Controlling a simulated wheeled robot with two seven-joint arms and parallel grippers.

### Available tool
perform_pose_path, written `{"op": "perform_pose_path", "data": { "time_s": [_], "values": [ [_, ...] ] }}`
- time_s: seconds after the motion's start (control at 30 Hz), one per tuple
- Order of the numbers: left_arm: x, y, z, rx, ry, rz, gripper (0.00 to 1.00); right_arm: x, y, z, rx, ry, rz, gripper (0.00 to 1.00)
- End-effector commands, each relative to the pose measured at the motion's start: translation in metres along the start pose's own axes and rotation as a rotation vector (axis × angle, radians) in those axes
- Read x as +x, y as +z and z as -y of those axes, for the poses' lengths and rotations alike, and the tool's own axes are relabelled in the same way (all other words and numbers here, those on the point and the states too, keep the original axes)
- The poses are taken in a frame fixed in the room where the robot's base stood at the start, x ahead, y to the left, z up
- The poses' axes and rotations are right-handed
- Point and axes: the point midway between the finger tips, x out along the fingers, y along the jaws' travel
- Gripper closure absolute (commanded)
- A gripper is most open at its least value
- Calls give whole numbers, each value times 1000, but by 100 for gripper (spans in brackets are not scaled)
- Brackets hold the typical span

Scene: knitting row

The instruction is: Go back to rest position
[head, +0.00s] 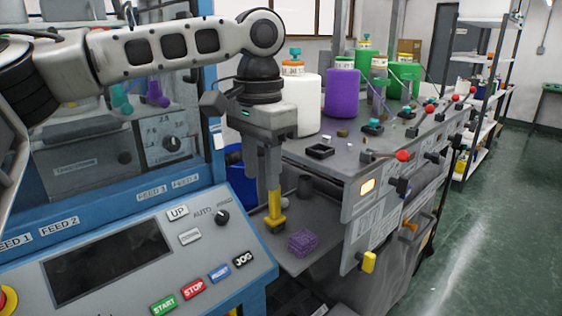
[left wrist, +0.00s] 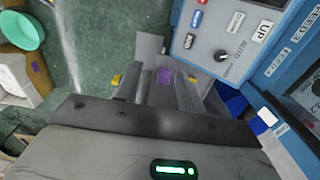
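My left gripper (head: 266,182) points straight down beside the blue control panel, over a low grey tray. Its two fingers stand apart in the left wrist view (left wrist: 162,88), with nothing held between them. A small purple knitted piece (head: 302,243) lies on the grey tray (head: 322,259), to the right of and below the fingers in the head view. It also shows beyond the fingertips in the left wrist view (left wrist: 164,76). My right gripper is in neither view.
The control panel (head: 150,245) with coloured buttons stands close on the left. A grey bench (head: 335,150) with white, purple and green yarn cones is behind the gripper. The green floor on the right is open.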

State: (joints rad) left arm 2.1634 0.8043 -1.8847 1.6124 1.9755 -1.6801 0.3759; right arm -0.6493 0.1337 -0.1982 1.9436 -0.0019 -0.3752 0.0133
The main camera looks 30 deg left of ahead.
Motion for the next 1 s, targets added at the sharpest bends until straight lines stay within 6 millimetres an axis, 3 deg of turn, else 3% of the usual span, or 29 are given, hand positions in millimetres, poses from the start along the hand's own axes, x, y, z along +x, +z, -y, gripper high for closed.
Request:
{"op": "perform_pose_path", "data": {
  "time_s": [0.2, 0.27, 0.37, 0.47, 0.7, 0.9, 1.0],
  "values": [
    [3, 0, -1, 8, -2, 4, 61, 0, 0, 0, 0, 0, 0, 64],
    [12, -3, -6, 35, -10, 14, 61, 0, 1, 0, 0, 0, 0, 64],
    [42, -9, -22, 126, -32, 37, 61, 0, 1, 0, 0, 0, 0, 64],
    [86, -16, -51, 269, -47, 48, 61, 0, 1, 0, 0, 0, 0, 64],
    [178, -17, -142, 588, 16, -48, 61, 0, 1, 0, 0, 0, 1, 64],
    [220, -4, -212, 690, 143, -221, 61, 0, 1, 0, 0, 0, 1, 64],
    [232, 3, -236, 669, 207, -318, 61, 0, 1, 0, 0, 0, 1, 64]
  ]
}}
